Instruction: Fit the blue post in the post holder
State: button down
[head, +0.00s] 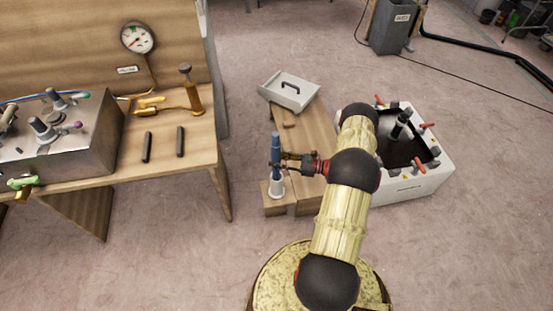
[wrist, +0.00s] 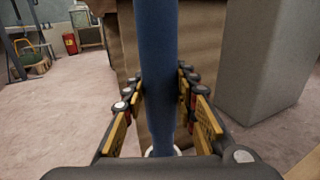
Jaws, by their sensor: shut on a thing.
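The blue post (head: 276,152) stands upright in the middle of the head view. It also fills the centre of the wrist view (wrist: 158,60). My gripper (head: 284,160) is shut on the post, with a finger on each side of it in the wrist view (wrist: 162,95). The white post holder (head: 277,187) stands on a low wooden block directly under the post. The post's lower end meets the holder's top in the head view; I cannot tell how deep it sits. A pale rim of the holder shows at the bottom of the wrist view (wrist: 165,152).
A wooden bench (head: 200,150) on the left carries a metal box, a gauge and two dark bars. A grey tray (head: 289,91) sits on the low wooden bench behind the holder. A white box with red handles (head: 425,185) stands right of my arm. Open floor lies between.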

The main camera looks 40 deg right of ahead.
jog(key=shift+f, duration=2.25)
jog(key=c, duration=1.3)
grip_release()
jog(key=shift+c, duration=0.2)
jog(key=v, duration=1.2)
